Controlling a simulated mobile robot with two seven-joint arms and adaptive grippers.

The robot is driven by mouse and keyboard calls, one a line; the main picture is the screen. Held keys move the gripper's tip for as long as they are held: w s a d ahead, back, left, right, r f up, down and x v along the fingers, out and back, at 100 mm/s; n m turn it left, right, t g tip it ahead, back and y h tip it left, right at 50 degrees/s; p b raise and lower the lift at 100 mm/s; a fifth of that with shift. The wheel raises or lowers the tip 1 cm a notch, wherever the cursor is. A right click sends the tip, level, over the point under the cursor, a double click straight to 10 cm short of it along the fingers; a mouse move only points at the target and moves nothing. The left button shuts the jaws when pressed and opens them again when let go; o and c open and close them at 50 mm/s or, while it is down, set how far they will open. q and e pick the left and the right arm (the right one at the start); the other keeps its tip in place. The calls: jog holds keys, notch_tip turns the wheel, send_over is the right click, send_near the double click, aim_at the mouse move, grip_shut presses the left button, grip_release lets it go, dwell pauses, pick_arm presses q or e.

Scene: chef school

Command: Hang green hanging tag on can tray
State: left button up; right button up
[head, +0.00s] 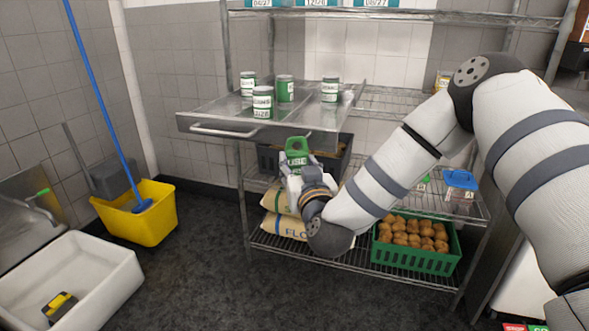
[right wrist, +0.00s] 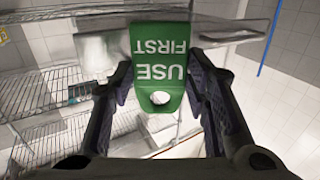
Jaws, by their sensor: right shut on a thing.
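The green hanging tag (head: 296,147), with white "USE FIRST" lettering, is held upright by my right gripper (head: 299,172). In the right wrist view the tag (right wrist: 158,38) appears upside down, with a round hole near the gripper, between the two dark fingers. The can tray (head: 215,116) is a metal pull-out tray with a bar handle (head: 232,132) on its front; several green-and-white cans stand on it. The tag is at the tray's front right in the picture, near its lower edge; I cannot tell whether they touch. My left gripper is not in view.
Below are a dark crate (head: 267,158), flour sacks (head: 284,226) and a green basket (head: 412,262) of brown produce on the wire rack. A yellow bucket (head: 150,225) with a blue-handled mop and a white sink (head: 85,275) are at left. The floor between is clear.

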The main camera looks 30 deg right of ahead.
jog(key=shift+w+d+f+b, duration=0.2)
jog(key=shift+w+d+b, duration=0.35)
jog(key=shift+w+d, duration=0.65)
jog(key=shift+w+d+f+b, duration=0.2)
jog(key=shift+w+d+b, duration=0.3)
jog(key=shift+w+d, duration=0.65)
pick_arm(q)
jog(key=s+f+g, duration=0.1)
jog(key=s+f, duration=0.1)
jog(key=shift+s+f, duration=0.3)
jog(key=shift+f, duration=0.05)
pick_arm(e)
jog(key=shift+w+d+f, duration=0.25)
jog(key=shift+d+f, duration=0.1)
jog(key=shift+d, duration=0.3)
jog(key=o, duration=1)
